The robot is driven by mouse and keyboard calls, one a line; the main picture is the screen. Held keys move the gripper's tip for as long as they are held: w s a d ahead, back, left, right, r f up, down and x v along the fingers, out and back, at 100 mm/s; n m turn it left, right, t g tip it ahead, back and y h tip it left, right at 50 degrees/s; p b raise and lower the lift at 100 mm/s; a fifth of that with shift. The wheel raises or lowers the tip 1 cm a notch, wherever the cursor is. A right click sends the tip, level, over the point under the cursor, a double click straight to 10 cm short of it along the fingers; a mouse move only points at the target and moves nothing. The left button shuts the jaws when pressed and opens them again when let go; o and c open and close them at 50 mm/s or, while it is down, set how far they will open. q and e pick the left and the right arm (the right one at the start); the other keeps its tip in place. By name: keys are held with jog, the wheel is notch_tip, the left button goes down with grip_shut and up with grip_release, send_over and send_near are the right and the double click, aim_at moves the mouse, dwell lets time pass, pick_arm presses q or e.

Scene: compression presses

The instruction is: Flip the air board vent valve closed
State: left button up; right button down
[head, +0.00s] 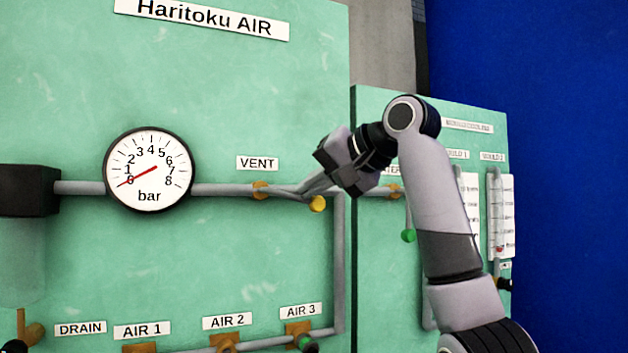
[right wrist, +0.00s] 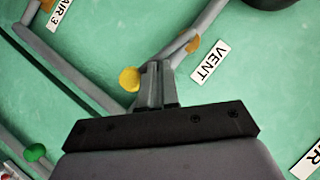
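The vent valve has a brass body (head: 260,190) on the grey pipe, below the VENT label (head: 257,163). Its yellow knob (head: 318,203) is to the right of the body, so the lever lies roughly along the pipe. My right gripper (head: 303,191) reaches in from the right, with its fingertips at the lever between body and knob. In the right wrist view, the fingers (right wrist: 157,72) are together, right beside the yellow knob (right wrist: 130,78). Whether the lever is between them is hidden. My left gripper is out of view.
The pressure gauge (head: 149,170) left of the valve has its needle near 0. Below are AIR 1, AIR 2 and AIR 3 valves (head: 299,335) and a DRAIN label (head: 80,328). A second green panel (head: 377,120) with a green-knobbed valve (head: 408,236) stands right, partly behind my arm.

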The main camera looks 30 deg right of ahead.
aim_at(309, 205)
jog(key=shift+w+a+f+b, duration=0.1)
jog(key=shift+a+f+b, duration=0.05)
jog(key=shift+f+b, duration=0.55)
jog(key=shift+w+a+f+b, duration=0.1)
jog(key=shift+f+b, duration=0.25)
jog(key=shift+f, duration=0.55)
jog(key=a+f+m+t+y+b, duration=0.1)
jog(key=m+b, duration=0.1)
jog(key=a+f+m+t+y+b, duration=0.1)
jog(key=m+b, duration=0.1)
jog(key=a+f+m+t+y+b, duration=0.1)
jog(key=f+m+y+b, duration=0.1)
jog(key=shift+w+a+m, duration=0.1)
jog(key=shift+a+m, duration=0.1)
jog(key=shift+m, duration=0.2)
jog(key=shift+r, duration=0.1)
